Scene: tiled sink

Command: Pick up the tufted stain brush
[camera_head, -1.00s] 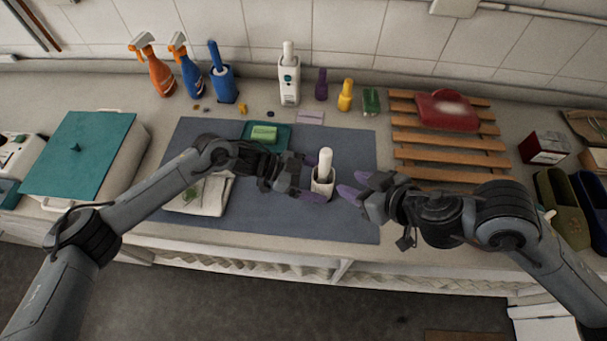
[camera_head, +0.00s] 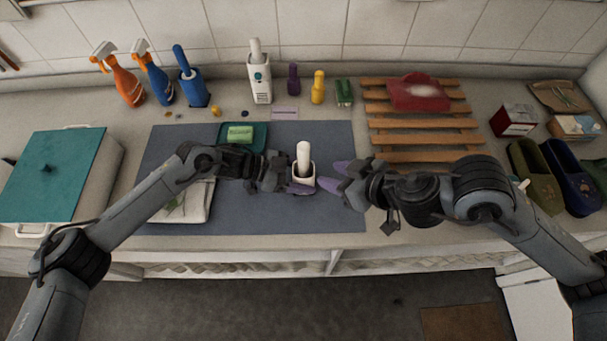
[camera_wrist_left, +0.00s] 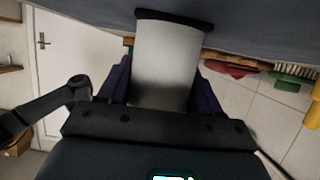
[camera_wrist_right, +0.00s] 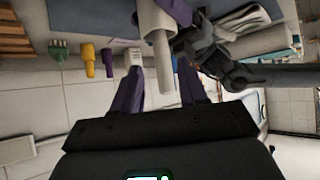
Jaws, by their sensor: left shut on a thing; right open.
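A white brush handle (camera_head: 303,156) stands upright in a small pale holder (camera_head: 304,180) on the grey-blue mat; the brush's bristle end is hidden inside. My left gripper (camera_head: 299,182) is shut on the holder from the left. In the left wrist view the holder (camera_wrist_left: 166,62) fills the space between its fingers. My right gripper (camera_head: 334,176) is open just right of the holder, its purple fingers pointing at it. In the right wrist view the handle (camera_wrist_right: 160,62) shows beyond and between the open fingers, apart from them.
A green sponge on a teal tray (camera_head: 257,143) and a folded cloth (camera_head: 188,212) lie left of the holder. A wooden rack (camera_head: 425,137) is right.

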